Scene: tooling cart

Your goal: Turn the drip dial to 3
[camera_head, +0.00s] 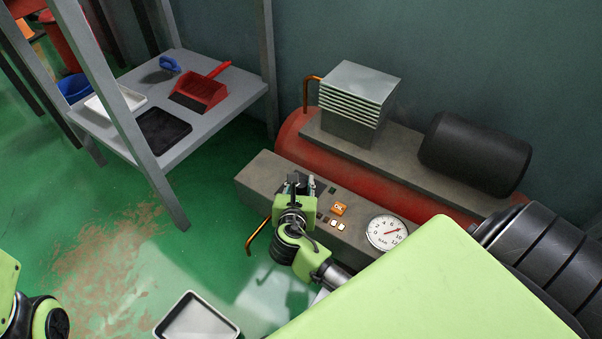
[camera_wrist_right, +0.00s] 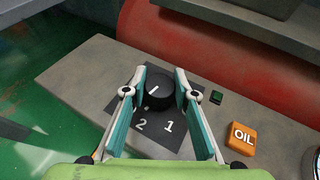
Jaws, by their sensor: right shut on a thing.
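The drip dial is a black round knob (camera_wrist_right: 158,92) with a white line on top, on a dark plate (camera_wrist_right: 150,135) on the grey panel. In the right wrist view the line slants from lower left to upper right; I cannot tell which number it marks. The printed numbers 1 (camera_wrist_right: 169,127) and 2 (camera_wrist_right: 141,125) show; no 3 is visible, and the fingers cover parts of the plate. My right gripper (camera_head: 297,182) is shut on the knob, one finger on each side. In the head view the gripper mostly hides the dial. My left gripper is not in view.
Right of the dial are a small dark green part (camera_wrist_right: 216,97), an orange OIL label (camera_head: 340,209) and a round gauge (camera_head: 387,233). Behind the panel lie a red tank (camera_head: 291,133) and a black motor (camera_head: 475,153). A grey shelf (camera_head: 215,115) stands at the left. A tray (camera_head: 196,318) is at the bottom.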

